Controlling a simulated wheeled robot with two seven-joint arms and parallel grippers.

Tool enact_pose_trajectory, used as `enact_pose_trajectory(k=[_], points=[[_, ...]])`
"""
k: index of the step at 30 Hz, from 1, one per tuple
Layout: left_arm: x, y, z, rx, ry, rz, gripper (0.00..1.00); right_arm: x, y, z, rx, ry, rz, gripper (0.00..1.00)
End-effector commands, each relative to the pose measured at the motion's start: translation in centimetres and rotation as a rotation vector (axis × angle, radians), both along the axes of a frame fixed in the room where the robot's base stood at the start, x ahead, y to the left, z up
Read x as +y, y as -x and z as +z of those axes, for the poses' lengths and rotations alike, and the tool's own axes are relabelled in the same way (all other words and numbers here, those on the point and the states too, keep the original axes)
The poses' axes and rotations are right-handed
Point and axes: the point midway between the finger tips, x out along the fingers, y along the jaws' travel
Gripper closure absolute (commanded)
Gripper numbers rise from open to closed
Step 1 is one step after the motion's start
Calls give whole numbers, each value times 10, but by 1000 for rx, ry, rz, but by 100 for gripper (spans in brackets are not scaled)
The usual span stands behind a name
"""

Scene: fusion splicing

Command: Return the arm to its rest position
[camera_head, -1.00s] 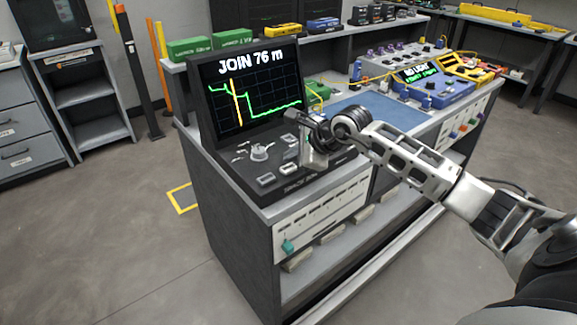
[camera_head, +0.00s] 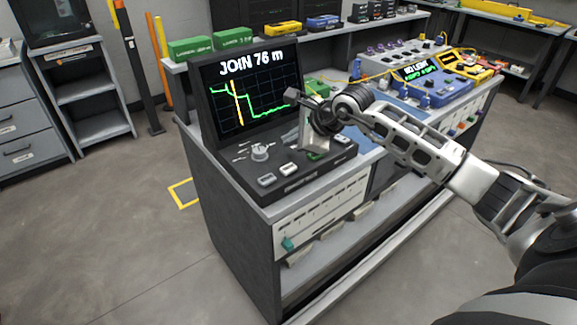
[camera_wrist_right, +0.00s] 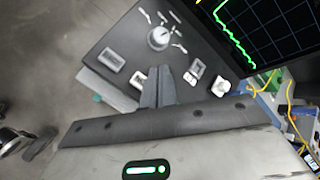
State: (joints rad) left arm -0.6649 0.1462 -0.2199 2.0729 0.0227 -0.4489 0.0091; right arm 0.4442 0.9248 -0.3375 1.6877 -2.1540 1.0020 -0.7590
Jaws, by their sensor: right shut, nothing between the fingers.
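My right arm (camera_head: 415,143) comes in from the right side of the head view and reaches over the console. My right gripper (camera_head: 288,137) is at its end, above the console's sloping control panel. Its fingers are together with nothing between them. In the right wrist view the closed fingers (camera_wrist_right: 157,86) point toward the panel, below a round knob (camera_wrist_right: 158,38) in the picture. They look apart from the panel, though the gap is hard to judge. My left gripper is not in view.
The console screen (camera_head: 250,92) reading "JOIN 76 m" stands just behind the gripper. A blue instrument (camera_head: 432,92) and a yellow meter (camera_head: 465,65) sit on the bench farther right. Shelves line the back. The floor (camera_head: 100,230) at left is open.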

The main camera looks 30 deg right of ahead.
Motion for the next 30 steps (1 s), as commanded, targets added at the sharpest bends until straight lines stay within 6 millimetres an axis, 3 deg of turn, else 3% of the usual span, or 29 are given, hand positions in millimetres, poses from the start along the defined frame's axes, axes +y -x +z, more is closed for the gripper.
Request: enact_pose_trajectory(k=[15,19,23,25,27,30], points=[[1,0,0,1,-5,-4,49,1,0,-1,1,-5,0,100],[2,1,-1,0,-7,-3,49,25,6,-12,13,-114,16,100],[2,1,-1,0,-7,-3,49,95,27,-32,62,-475,23,100],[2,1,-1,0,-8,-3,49,143,48,-38,124,-806,-20,100],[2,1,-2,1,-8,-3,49,179,67,-35,209,-1177,-122,100],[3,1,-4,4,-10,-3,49,199,88,-33,350,-1679,-363,100]])
